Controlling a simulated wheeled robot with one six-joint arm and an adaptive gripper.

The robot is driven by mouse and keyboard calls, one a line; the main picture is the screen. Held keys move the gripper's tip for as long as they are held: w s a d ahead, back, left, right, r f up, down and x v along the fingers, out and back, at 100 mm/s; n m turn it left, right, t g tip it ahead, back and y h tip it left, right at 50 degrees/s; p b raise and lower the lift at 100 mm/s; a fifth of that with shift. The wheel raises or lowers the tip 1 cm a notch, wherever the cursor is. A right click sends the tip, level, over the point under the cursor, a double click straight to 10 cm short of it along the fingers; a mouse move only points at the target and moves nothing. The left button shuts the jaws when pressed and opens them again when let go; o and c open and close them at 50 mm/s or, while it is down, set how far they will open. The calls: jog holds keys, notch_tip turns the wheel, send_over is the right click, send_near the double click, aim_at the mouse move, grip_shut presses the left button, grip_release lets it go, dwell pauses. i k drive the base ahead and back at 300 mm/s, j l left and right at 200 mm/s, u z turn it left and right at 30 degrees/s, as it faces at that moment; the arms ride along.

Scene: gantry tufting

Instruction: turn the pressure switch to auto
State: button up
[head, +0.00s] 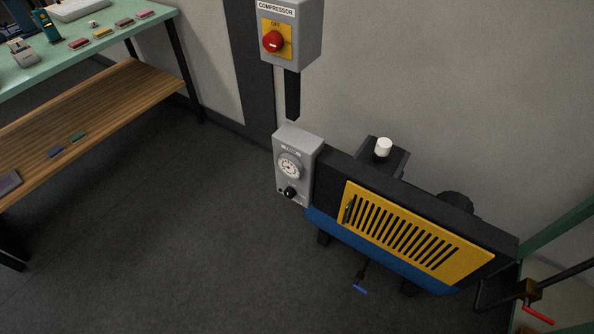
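The pressure switch is a grey box (281,142) at the left end of the compressor. A round white gauge (289,166) sits on its front, with a small black knob (290,192) below it. The knob's pointer and the lettering around it are too small to read. The compressor has a yellow slatted guard (413,229) and a blue tank (375,254) beneath. My gripper is not in view.
A grey box labelled COMPRESSOR (309,32) with a red rotary knob (273,41) is on the wall above. A green-topped bench (60,63) with a wooden lower shelf (113,96) stands at left. A red-handled valve (538,314) is at lower right. The floor (190,240) in front is clear.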

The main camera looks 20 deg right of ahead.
aim_at(290, 193)
jog(key=i+j, duration=1)
jog(key=j, duration=0.2)
jog(key=l+z, duration=0.05)
